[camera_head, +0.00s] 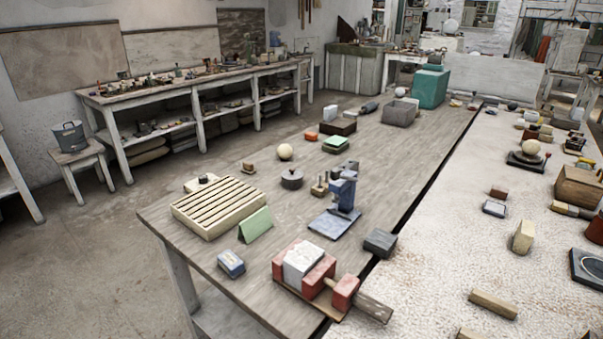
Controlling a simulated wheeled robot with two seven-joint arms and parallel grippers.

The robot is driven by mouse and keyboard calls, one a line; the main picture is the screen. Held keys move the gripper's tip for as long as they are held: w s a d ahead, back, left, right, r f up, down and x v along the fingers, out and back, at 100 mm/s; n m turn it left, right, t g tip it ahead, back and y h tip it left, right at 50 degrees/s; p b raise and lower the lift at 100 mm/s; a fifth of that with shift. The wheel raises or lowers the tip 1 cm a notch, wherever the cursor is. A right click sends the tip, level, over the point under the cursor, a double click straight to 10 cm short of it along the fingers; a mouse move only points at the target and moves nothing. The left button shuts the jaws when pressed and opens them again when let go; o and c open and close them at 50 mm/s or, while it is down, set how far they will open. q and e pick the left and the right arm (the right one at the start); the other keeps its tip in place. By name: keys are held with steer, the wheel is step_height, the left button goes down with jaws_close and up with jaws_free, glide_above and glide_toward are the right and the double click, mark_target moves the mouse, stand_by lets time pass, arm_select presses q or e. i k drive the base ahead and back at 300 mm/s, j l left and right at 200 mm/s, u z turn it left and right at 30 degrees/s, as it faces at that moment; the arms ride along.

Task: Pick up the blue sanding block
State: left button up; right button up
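A small blue block with a pale label or band (231,263), which looks like the blue sanding block, lies on the wooden table (215,290) near its front left edge. It is left of the red and white clamp-like piece and in front of the green folded card. Nothing covers it. Neither of my grippers is in view.
Near the block are a slatted cream tray (219,207), a green folded card (255,225), a red clamp-like piece holding a white block (302,262), a blue stand (336,221) and a dark grey block (380,242). A pale speckled worktop (430,285) adjoins on the right.

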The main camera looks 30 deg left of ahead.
mark_target(228, 261)
steer(key=u, duration=1.65)
